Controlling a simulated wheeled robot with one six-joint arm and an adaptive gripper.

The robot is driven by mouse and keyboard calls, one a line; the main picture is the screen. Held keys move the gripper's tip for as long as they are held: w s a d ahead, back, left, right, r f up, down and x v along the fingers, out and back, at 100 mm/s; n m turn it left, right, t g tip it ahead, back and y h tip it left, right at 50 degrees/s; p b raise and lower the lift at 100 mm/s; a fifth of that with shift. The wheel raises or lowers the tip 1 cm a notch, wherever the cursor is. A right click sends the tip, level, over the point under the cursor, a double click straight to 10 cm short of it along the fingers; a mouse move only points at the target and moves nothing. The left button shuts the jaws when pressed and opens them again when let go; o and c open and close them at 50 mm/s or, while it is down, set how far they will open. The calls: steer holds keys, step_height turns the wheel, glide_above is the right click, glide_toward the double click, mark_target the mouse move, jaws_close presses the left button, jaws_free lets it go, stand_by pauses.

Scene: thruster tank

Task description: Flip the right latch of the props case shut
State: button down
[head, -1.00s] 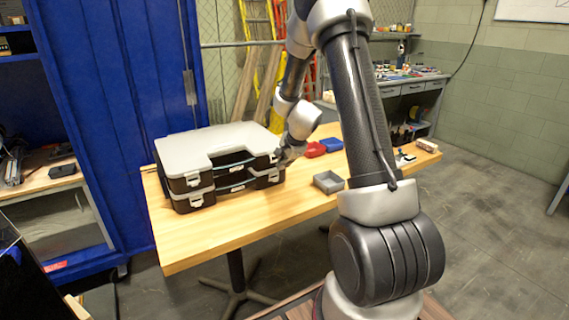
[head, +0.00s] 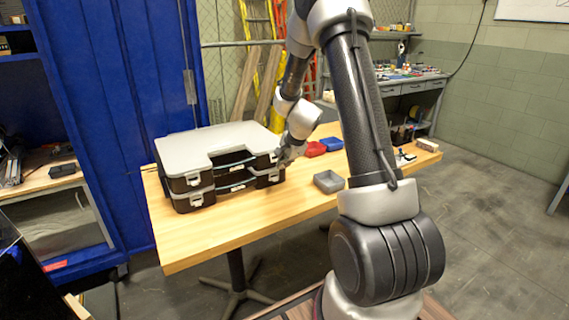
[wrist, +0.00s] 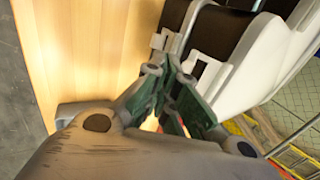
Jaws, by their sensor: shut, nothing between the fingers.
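The props case (head: 205,150) stands on the left part of the table, with a light grey lid and black sides. Pale latches show on its front. The left latch (head: 193,180) is in plain view in the head view. My gripper (head: 281,161) is at the right front corner and partly hides the right latch (head: 273,158). In the wrist view my gripper (wrist: 172,64) is shut and empty, with its fingertips close to a white latch piece (wrist: 197,64) on the case's dark side (wrist: 215,38). I cannot tell whether they touch or how that latch is set.
The wooden table (head: 230,226) is clear in front of the case. A grey bin (head: 328,181), a red bin (head: 315,149) and a blue bin (head: 332,144) sit right of the case. A blue cabinet (head: 115,80) stands behind.

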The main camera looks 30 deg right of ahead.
steer(key=shift+r, duration=0.15)
steer(key=shift+r, duration=0.7)
steer(key=shift+d+r, duration=0.1)
steer(key=shift+r, duration=0.05)
steer(key=s+r, duration=0.8)
steer(key=s, duration=0.2)
steer(key=shift+s+d+r, duration=0.15)
steer(key=shift+s+r, duration=0.2)
steer(key=shift+s, duration=0.05)
